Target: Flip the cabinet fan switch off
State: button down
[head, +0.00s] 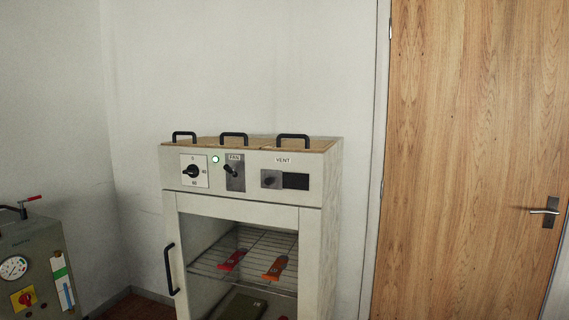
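The cabinet (334,200) is a pale box with a glazed door, standing against the wall at the centre of the head view. The fan switch (231,171) is a black toggle on a grey plate under a FAN label, on the cabinet's upper front panel. Its lever looks tilted toward the upper left, though it is small in the view. A small pale green lamp (215,159) beside it looks lit. My gripper is not in view.
Left of the switch is a dial (192,171); right of it is a vent slider (270,180). Black handles (234,138) stand on the cabinet top. A door handle (170,270) sticks out at the left. A gauged machine (30,265) stands lower left; a wooden door (470,150) is at right.

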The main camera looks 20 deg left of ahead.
aim_at(226, 167)
jog(key=z, duration=0.1)
jog(key=i, duration=0.65)
jog(key=u, duration=0.85)
jog(key=i, duration=0.55)
jog(key=u, duration=0.65)
